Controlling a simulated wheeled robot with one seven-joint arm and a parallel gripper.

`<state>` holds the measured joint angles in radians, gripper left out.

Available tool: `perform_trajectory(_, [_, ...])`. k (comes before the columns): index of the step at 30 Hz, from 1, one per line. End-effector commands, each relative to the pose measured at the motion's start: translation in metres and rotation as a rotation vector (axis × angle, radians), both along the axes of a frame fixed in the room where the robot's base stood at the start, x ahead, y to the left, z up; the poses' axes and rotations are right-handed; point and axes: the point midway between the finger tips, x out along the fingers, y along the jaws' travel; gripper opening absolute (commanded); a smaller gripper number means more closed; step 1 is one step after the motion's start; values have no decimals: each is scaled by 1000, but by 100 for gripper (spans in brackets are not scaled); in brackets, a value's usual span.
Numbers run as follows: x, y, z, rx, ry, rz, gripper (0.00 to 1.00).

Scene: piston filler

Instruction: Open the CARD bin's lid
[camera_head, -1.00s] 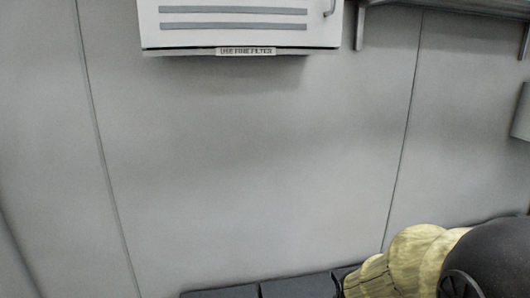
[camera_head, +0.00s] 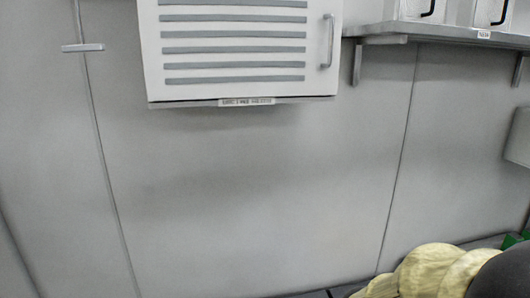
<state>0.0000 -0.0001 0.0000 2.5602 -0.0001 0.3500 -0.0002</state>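No CARD bin and no lid of it can be made out in this view. My gripper's fingers are not in view.
A white wall cabinet (camera_head: 238,56) with grey slats, a handle at its right and a label strip below hangs at the top. A shelf (camera_head: 440,40) on brackets at the upper right carries white containers (camera_head: 417,9) with black handles. A small bracket (camera_head: 82,47) is at the left. The grey wall between is bare.

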Motion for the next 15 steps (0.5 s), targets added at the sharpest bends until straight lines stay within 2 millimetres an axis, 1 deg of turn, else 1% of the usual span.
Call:
perform_trajectory(6, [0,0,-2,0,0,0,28])
perform_trajectory(10, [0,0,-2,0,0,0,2])
perform_trajectory(11, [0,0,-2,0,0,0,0])
perform_trajectory(15, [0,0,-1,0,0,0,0])
